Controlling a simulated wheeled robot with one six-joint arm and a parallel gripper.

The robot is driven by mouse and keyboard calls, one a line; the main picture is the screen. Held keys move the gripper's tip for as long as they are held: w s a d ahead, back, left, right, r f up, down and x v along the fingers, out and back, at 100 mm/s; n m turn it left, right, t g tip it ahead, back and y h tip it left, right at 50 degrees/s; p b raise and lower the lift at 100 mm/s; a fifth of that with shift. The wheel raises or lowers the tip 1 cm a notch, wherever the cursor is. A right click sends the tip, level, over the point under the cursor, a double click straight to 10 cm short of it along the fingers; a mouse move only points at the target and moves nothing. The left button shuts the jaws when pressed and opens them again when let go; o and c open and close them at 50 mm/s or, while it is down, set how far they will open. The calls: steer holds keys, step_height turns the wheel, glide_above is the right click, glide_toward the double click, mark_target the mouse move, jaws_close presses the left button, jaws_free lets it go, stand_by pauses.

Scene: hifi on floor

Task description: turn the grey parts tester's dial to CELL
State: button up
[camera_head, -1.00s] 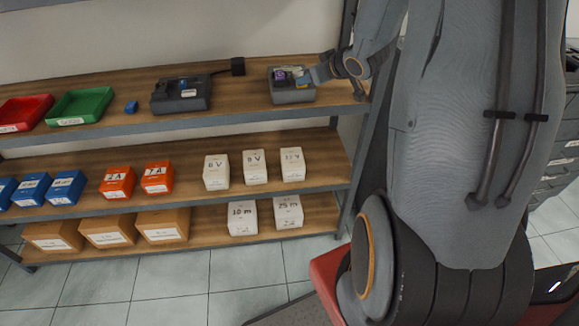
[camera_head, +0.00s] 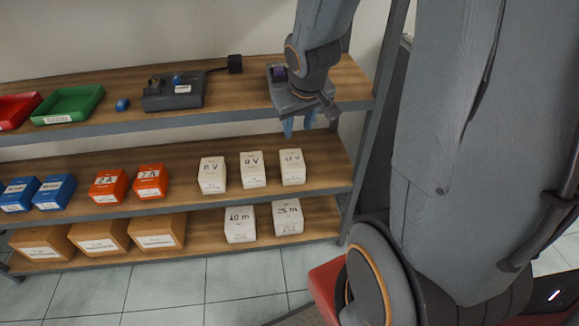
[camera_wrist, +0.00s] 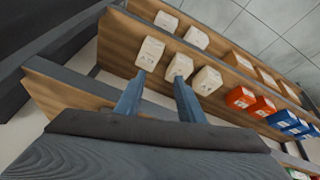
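A grey box-shaped device (camera_head: 275,92) with a purple part on top sits at the right end of the top shelf. My arm and gripper cover most of it, so its dial setting cannot be read. A second, darker grey device (camera_head: 160,101) with a blue piece on top and a cable stands further left. No dial label is legible on either. My gripper (camera_head: 299,126) points down in front of the top shelf's edge, its blue fingers apart and empty. The wrist view shows the same open fingers (camera_wrist: 158,97), with neither device visible.
A black block (camera_head: 235,64) ends the cable. A green tray (camera_head: 68,118), a red tray (camera_head: 12,124) and a small blue piece (camera_head: 122,105) are further left. White boxes (camera_head: 252,170) and orange boxes (camera_head: 150,181) stand on the shelf below.

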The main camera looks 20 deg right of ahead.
steer(key=s+a+f+g+b, duration=0.3)
steer(key=s+a, duration=0.3)
steer(key=s, duration=0.2)
steer(key=shift+s+f+y, duration=0.2)
steer(key=shift+y, duration=0.2)
steer(key=shift+a, duration=0.1)
